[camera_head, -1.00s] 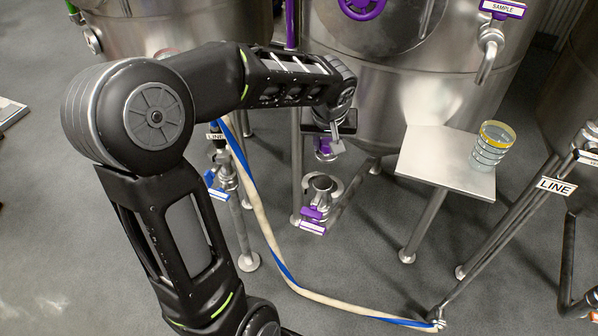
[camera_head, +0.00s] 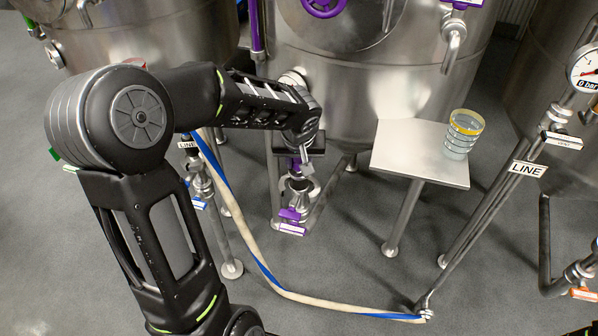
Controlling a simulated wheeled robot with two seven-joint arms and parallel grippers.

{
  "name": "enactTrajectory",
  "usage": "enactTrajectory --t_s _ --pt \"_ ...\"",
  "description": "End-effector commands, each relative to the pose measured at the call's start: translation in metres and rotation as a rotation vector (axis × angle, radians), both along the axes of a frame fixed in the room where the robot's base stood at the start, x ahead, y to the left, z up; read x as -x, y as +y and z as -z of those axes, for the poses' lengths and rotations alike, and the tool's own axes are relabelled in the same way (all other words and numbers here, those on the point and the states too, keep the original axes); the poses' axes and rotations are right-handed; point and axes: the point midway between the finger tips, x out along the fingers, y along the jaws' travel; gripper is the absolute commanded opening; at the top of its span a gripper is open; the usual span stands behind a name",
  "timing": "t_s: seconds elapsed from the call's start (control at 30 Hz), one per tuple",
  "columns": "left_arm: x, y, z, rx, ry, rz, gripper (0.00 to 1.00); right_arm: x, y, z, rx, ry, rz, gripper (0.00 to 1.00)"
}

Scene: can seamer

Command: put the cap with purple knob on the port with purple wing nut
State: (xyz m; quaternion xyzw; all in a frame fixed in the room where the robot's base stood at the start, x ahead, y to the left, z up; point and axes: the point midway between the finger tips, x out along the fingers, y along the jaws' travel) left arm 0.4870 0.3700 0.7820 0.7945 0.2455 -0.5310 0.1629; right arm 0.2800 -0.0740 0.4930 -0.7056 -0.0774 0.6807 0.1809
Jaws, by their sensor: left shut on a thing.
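My left gripper (camera_head: 302,150) comes in from the left and is shut on the cap with the purple knob (camera_head: 294,165), of which only a little purple and metal shows beneath the dark fingers. Directly below is a steel port (camera_head: 299,186) at the foot of the middle tank, with a purple wing nut (camera_head: 290,215) and a white tag on its near side. The cap is just above the port's mouth and overlaps it in the picture; I cannot tell whether they touch. My right gripper is out of view.
A steel side table (camera_head: 415,160) with a banded glass beaker (camera_head: 463,133) stands right of the port. A blue-and-cream hose (camera_head: 262,272) runs along the floor. A valve stand (camera_head: 200,185) is at left, and a pipe with a LINE sign (camera_head: 528,168) at right.

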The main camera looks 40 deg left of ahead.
Motion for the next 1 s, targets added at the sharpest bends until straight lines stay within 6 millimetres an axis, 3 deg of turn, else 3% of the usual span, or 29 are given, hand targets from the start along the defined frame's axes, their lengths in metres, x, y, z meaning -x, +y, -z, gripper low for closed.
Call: enactTrajectory --t_s 0.23,0.5,0.93,0.97,1.0 --pt "0.000 0.000 0.003 0.000 0.000 0.000 0.00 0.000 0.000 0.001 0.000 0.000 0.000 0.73" --pt "0.000 0.000 0.036 0.001 0.001 -0.001 0.00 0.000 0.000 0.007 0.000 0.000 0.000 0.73" --pt "0.000 0.000 0.041 0.001 -0.002 -0.001 0.00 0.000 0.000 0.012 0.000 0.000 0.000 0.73" --pt "0.000 0.000 0.040 0.000 0.000 -0.001 0.31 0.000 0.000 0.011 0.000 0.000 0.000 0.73" --pt "0.000 0.000 0.039 0.000 0.000 -0.001 0.34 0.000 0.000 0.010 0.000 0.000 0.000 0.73"
